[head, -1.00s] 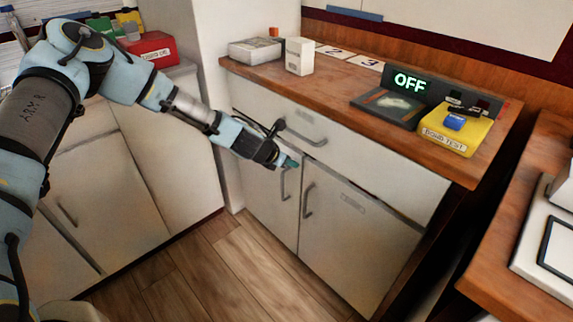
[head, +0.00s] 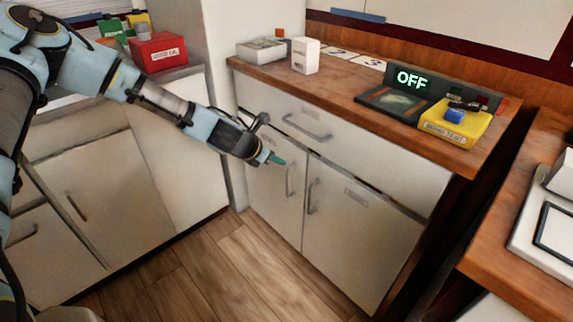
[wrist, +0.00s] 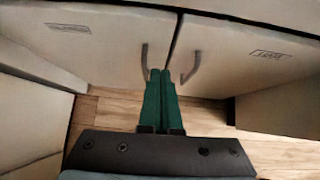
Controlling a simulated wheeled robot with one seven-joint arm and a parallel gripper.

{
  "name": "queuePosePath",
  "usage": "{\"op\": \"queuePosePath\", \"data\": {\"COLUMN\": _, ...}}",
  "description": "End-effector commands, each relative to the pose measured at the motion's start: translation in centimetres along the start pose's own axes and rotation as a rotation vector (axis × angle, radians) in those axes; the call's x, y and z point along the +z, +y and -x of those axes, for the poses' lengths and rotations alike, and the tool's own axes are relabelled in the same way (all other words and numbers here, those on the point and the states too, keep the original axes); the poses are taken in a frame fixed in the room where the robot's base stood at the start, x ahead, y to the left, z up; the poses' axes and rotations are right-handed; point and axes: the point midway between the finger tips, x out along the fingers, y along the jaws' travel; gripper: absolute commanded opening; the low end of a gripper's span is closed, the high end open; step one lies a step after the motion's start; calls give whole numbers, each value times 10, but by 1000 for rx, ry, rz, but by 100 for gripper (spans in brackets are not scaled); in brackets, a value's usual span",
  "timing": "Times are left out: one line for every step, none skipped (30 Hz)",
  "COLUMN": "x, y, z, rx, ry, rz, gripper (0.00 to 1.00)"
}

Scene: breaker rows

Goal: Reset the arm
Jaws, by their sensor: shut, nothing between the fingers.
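My gripper (head: 275,160) is at the end of my arm, which reaches in from the left in the head view. Its green-teal fingers are together and hold nothing. It hangs in the air in front of the white cabinet (head: 355,232), below the countertop height. In the wrist view the closed fingers (wrist: 162,92) point toward the lower cabinet doors, between two door handles. I cannot tell from the views how far the fingertips are from the doors.
The wooden counter (head: 335,85) holds a white box (head: 305,56), a dark panel (head: 392,104), an OFF display (head: 411,79) and a yellow box with a blue button (head: 455,116). A red box (head: 158,52) sits back left. Another counter (head: 525,205) stands right. Floor (head: 225,270) is clear.

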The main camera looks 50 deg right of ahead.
Motion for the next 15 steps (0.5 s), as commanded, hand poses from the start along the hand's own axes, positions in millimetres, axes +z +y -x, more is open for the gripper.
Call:
{"op": "queuePosePath", "data": {"x": 0, "y": 2, "z": 9, "rx": 2, "ry": -1, "rz": -1, "gripper": 0}}
{"op": "queuePosePath", "data": {"x": 0, "y": 2, "z": 14, "rx": 2, "ry": -1, "rz": -1, "gripper": 0}}
{"op": "queuePosePath", "data": {"x": 0, "y": 1, "z": 21, "rx": 2, "ry": -1, "rz": -2, "gripper": 0}}
{"op": "queuePosePath", "data": {"x": -1, "y": 1, "z": 25, "rx": 2, "ry": -1, "rz": -1, "gripper": 0}}
{"op": "queuePosePath", "data": {"x": -1, "y": 2, "z": 29, "rx": 1, "ry": 0, "rz": -1, "gripper": 0}}
{"op": "queuePosePath", "data": {"x": 0, "y": 2, "z": 34, "rx": 2, "ry": 0, "rz": -1, "gripper": 0}}
{"op": "queuePosePath", "data": {"x": 0, "y": 2, "z": 37, "rx": 1, "ry": 0, "rz": -1, "gripper": 0}}
{"op": "queuePosePath", "data": {"x": 0, "y": 1, "z": 39, "rx": 0, "ry": 0, "rz": -1, "gripper": 0}}
{"op": "queuePosePath", "data": {"x": 0, "y": 1, "z": 42, "rx": 0, "ry": 0, "rz": 0, "gripper": 0}}
{"op": "queuePosePath", "data": {"x": 0, "y": 1, "z": 43, "rx": 0, "ry": 0, "rz": 0, "gripper": 0}}
{"op": "queuePosePath", "data": {"x": 0, "y": 1, "z": 44, "rx": 0, "ry": 0, "rz": -1, "gripper": 0}}
{"op": "queuePosePath", "data": {"x": 0, "y": 1, "z": 45, "rx": 0, "ry": 0, "rz": -1, "gripper": 0}}
{"op": "queuePosePath", "data": {"x": 0, "y": 1, "z": 46, "rx": 0, "ry": 0, "rz": -1, "gripper": 0}}
{"op": "queuePosePath", "data": {"x": 0, "y": 1, "z": 46, "rx": 0, "ry": 0, "rz": -1, "gripper": 0}}
{"op": "queuePosePath", "data": {"x": 0, "y": 1, "z": 46, "rx": -1, "ry": 0, "rz": -1, "gripper": 0}}
